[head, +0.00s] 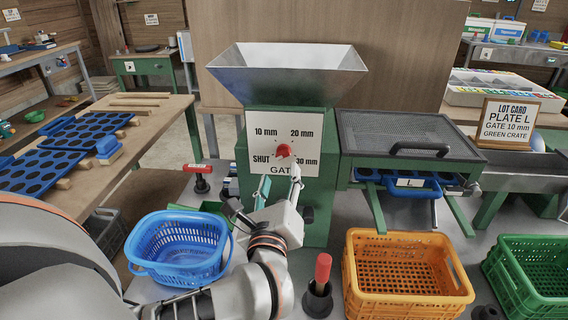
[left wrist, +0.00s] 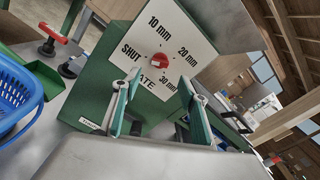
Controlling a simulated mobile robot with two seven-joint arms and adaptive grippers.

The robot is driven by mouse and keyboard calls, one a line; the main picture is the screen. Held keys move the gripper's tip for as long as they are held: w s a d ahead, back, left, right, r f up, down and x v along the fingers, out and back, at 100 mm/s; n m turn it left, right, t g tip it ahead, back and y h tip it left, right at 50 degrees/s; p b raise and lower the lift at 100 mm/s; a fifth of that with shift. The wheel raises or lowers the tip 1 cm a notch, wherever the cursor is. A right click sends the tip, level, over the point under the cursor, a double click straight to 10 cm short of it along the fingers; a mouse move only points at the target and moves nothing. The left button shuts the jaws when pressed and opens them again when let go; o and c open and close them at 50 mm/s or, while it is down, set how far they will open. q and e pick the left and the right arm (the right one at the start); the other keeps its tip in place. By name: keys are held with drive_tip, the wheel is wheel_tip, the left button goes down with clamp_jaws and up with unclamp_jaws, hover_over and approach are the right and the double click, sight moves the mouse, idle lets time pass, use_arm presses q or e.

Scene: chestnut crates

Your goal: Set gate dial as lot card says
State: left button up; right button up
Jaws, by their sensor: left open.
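The gate dial is a red knob (head: 284,150) on a white panel (head: 262,128) marked 10 mm, 20 mm, SHUT and 30 mm, on the front of a green machine. The knob also shows in the left wrist view (left wrist: 157,61); I cannot tell which mark it points to. The lot card (head: 507,122) at the right reads PLATE L, GATE 10 mm, GREEN CRATE. My left gripper (head: 278,180) is open and empty, just in front of the panel and below the knob. In the left wrist view its fingers (left wrist: 157,92) stand apart, with the knob beyond them.
A metal hopper (head: 288,66) tops the machine. A grey lidded unit (head: 405,137) with a blue plate marked L stands to its right. A blue basket (head: 180,246), an orange crate (head: 408,291) and a green crate (head: 530,284) stand in front. A red-handled tool (head: 323,268) stands upright nearby.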

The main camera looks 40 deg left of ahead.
sight(283, 156)
use_arm(q)
drive_tip(key=x, duration=0.7)
drive_tip(key=shift+w+a, duration=0.15)
drive_tip(key=shift+a, duration=0.05)
drive_tip(key=c, duration=1.1)
